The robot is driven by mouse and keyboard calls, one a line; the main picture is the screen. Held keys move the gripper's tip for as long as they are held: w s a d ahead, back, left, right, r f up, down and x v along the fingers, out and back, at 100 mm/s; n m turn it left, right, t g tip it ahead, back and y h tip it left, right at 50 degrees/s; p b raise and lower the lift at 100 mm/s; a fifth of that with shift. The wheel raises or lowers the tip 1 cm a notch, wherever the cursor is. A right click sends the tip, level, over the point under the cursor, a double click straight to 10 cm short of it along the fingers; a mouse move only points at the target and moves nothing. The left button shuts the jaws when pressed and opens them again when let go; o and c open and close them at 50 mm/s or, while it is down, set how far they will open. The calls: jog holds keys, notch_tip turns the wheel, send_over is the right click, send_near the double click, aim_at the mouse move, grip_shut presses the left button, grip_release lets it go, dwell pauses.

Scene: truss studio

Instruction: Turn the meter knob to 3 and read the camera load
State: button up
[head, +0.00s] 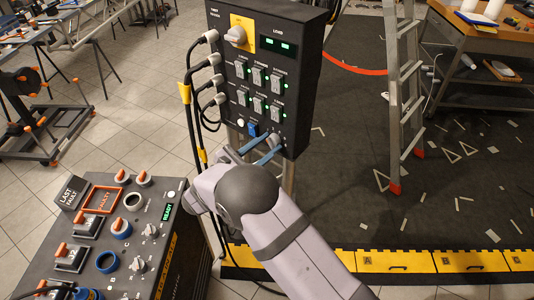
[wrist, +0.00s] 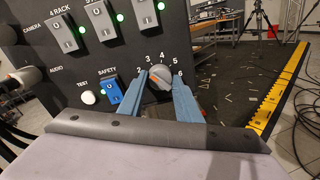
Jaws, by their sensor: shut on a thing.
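The meter knob (wrist: 160,78) is grey with an orange mark, low on the dark power panel (head: 292,40). Several numbers, 2 to 6 among them, are printed around it. I cannot tell for sure which number its mark points at. My gripper (wrist: 161,86) has its blue fingers shut on the knob, one on each side. In the head view my gripper (head: 264,148) reaches the panel's lower edge, and my arm hides part of the area below. The panel's display (head: 278,45) glows green, but its reading is too small to make out.
A blue safety switch (wrist: 110,94) and a white test button (wrist: 88,97) sit just left of the knob. Rocker switches (wrist: 103,20) with green lights are above. A control console (head: 118,230) stands at lower left, and a ladder (head: 402,90) stands at right.

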jog(key=m+b, duration=0.3)
jog(key=b, duration=0.1)
jog(key=shift+r+m, duration=0.1)
jog(key=shift+m, duration=0.2)
jog(key=shift+a, duration=0.1)
jog(key=o, duration=1)
